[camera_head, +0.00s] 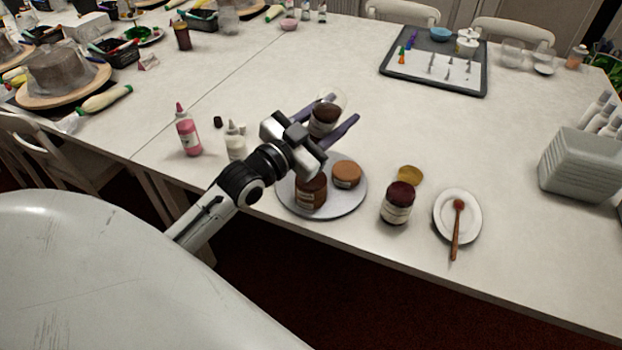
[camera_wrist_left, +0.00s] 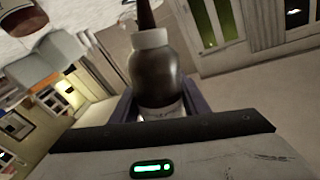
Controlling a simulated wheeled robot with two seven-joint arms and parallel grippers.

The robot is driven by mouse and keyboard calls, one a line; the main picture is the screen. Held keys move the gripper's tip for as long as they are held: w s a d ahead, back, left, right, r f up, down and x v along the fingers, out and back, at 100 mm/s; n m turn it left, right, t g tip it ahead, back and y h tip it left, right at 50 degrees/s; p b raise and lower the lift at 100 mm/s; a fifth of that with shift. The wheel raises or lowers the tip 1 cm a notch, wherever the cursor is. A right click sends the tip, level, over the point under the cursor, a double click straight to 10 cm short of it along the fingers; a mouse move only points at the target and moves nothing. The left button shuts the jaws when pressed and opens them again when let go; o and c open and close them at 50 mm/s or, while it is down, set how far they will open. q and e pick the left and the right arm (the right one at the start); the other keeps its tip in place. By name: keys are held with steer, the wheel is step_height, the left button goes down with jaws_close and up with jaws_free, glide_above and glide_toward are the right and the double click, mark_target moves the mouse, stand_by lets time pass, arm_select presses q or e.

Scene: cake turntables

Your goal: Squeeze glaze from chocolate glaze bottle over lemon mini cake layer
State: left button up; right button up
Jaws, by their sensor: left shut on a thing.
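My left gripper (camera_head: 340,110) is shut on the chocolate glaze bottle (camera_head: 324,117), dark brown, held above the far part of the turntable. In the left wrist view the bottle (camera_wrist_left: 160,75) shows a white collar and dark nozzle between my purple fingers. A round golden-brown cake layer (camera_head: 347,172) lies on the grey turntable (camera_head: 337,208), apart from the bottle; I take it as the lemon mini cake layer. No glaze shows clearly on it. A brown labelled jar or container (camera_head: 311,193) stands beside it, partly hidden by my wrist. My right gripper is out of view.
A dark red jar (camera_head: 397,204), a golden lid (camera_head: 410,174) and a white plate (camera_head: 472,236) with a wooden spoon (camera_head: 457,228) stand right of the turntable. A pink bottle (camera_head: 188,134) and a white bottle (camera_head: 235,145) stand left. The table behind is clear up to the tray (camera_head: 430,88).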

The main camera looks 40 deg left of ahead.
arm_select(q)
step_height(320, 180, down, 7)
steer(key=b, duration=0.4)
steer(key=shift+r, duration=0.15)
steer(key=shift+r, duration=0.1)
step_height(320, 180, up, 7)
steer(key=p, duration=0.4)
